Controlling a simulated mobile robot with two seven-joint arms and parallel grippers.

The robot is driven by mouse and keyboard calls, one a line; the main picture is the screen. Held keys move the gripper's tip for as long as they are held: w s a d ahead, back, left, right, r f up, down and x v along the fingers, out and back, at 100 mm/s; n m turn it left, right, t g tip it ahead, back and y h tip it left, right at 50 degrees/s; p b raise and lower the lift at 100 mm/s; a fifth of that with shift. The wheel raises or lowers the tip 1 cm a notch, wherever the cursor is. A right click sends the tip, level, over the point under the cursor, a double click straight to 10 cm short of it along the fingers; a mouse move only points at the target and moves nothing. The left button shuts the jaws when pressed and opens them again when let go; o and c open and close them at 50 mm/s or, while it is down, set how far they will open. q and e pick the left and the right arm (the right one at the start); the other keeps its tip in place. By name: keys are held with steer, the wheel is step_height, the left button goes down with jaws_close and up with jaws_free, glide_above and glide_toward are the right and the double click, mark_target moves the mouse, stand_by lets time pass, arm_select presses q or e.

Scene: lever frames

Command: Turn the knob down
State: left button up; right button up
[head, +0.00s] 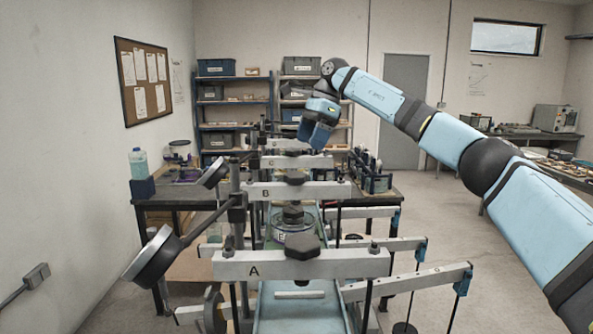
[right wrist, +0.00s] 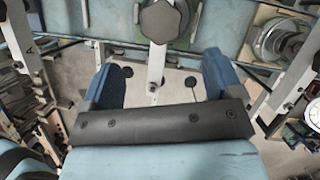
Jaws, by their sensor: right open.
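My right gripper (head: 314,130) hangs over the row of lever frames, toward the far end in the head view. In the head view, dark knobs sit on the light crossbars of frame A (head: 303,245), frame B (head: 295,177) and frame C (head: 290,150). My left gripper is out of view.
A table with a bottle (head: 138,163) stands at the left. Shelves (head: 232,110) line the back wall. The floor (head: 450,230) at the right is partly clear.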

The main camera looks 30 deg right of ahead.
mark_target(296, 174)
steer(key=p+x, duration=0.1)
steer(key=x, duration=0.8)
steer(key=c, duration=0.9)
